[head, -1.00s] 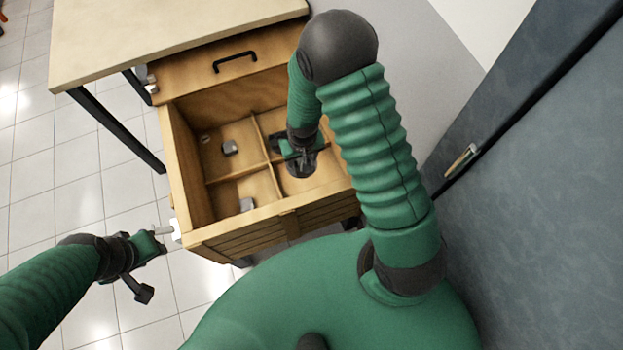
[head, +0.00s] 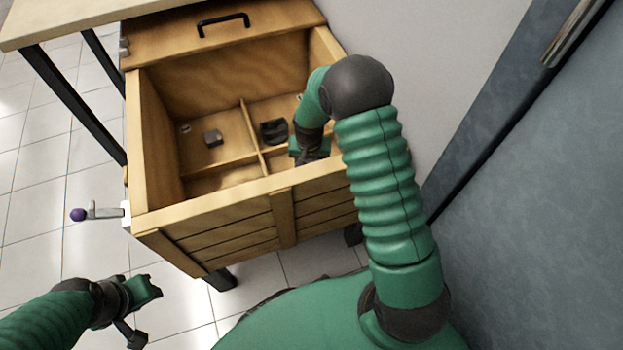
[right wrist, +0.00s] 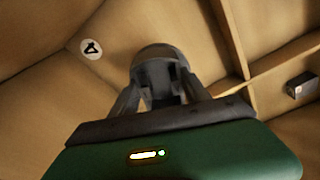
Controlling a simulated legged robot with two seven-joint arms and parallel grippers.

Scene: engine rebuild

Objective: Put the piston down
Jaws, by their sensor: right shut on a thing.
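My right gripper (right wrist: 160,97) is shut on the piston (right wrist: 158,58), a grey round part between its fingers in the right wrist view. In the head view my right gripper (head: 308,158) is down in the right side of the wooden crate (head: 215,215), partly behind its front wall. I cannot make out the piston there with certainty. A dark part (head: 273,131) shows beside the gripper; I cannot tell whether it lies on the floor or is held. My left gripper (head: 152,287) is outside the crate at the lower left, and its jaw opening is unclear.
Dividers (head: 252,125) split the crate. A small grey block (head: 212,137) lies in the back left compartment. A purple-tipped handle (head: 78,214) sticks out at the left. A table (head: 75,12) stands behind, a blue-grey panel (head: 540,220) at right.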

